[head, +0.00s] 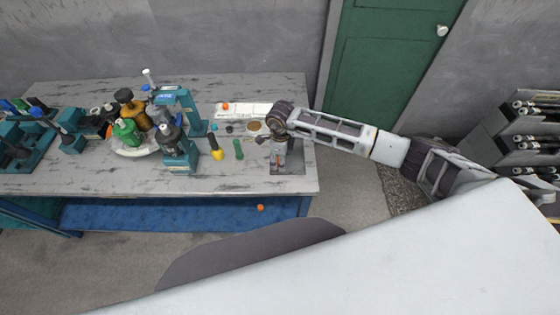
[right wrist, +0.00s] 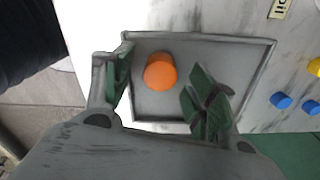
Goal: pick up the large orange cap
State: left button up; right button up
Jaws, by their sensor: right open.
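The large orange cap (right wrist: 160,71) is a round orange disc on a grey square tray (right wrist: 160,106) in the right wrist view. My right gripper (right wrist: 164,90) is open above the tray, with the cap between its green-padded fingers, nearer the left one. I see no contact with the cap. In the head view my right gripper (head: 279,160) points down over the tray (head: 290,183) at the table's right end. Only a small orange bit of the cap shows there, mostly hidden by the gripper. My left gripper is not in view.
Left of the tray stand a green part (head: 238,149) and a yellow-and-black tool (head: 215,147). Blue caps (right wrist: 281,100) lie beside the tray. Teal machines and bottles crowd the table's (head: 250,180) left part. Another small orange piece (head: 261,207) lies below the table edge.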

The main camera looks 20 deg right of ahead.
dwell(0.4)
jog(key=c, duration=0.8)
jog(key=shift+r+b, duration=0.95)
jog(key=shift+r, duration=4.1)
jog(key=shift+n, duration=0.3)
